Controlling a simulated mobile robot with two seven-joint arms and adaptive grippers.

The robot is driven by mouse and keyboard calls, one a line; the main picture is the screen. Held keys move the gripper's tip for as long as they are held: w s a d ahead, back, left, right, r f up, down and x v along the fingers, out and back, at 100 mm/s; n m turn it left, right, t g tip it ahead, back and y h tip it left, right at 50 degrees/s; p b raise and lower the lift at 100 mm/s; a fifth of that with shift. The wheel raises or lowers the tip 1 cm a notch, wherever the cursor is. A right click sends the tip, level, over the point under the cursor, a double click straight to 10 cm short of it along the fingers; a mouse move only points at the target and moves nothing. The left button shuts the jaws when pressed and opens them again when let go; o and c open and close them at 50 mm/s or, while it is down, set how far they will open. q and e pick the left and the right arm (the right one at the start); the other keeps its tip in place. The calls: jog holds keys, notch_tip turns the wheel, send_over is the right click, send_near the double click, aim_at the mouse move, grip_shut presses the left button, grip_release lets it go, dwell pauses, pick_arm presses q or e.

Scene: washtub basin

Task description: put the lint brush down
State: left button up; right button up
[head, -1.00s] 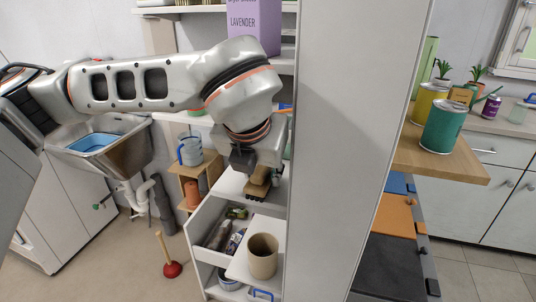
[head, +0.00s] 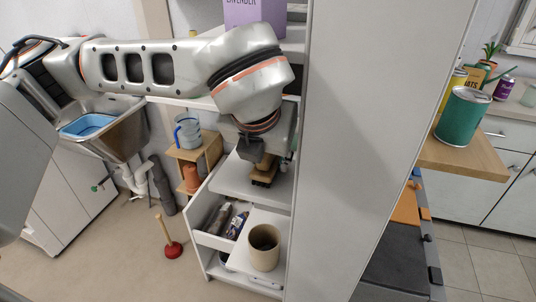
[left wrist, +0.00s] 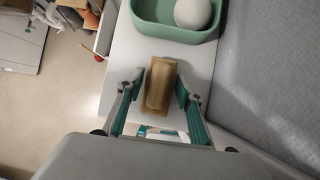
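The lint brush (head: 264,174) has a tan wooden back and dark bristles facing down. It appears to rest on the white shelf board (head: 232,184) in the tall cabinet. In the left wrist view the brush (left wrist: 160,85) lies between the two fingers of my left gripper (left wrist: 159,92). A narrow gap shows between the brush and each finger, so the gripper looks open around it. In the head view my left gripper (head: 262,155) is just above the brush, and its fingers are partly hidden. My right gripper is not in view.
A green tray (left wrist: 172,28) with a white round thing stands beside the brush on the shelf. Below are an open drawer (head: 215,243) and a beige cup (head: 264,248). The cabinet's side panel (head: 365,130) stands close on the right. A purple box (head: 255,14) is above.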

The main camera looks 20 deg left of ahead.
pick_arm(q)
jog(key=shift+o, duration=0.2)
jog(key=shift+r, duration=0.1)
jog(key=shift+s+r, duration=0.15)
jog(key=shift+r, duration=0.05)
jog(key=s+d+b, duration=0.1)
jog(key=s+b, duration=0.1)
jog(key=s, duration=1)
jog(key=shift+s+d+r, duration=0.15)
jog(key=shift+r, duration=0.1)
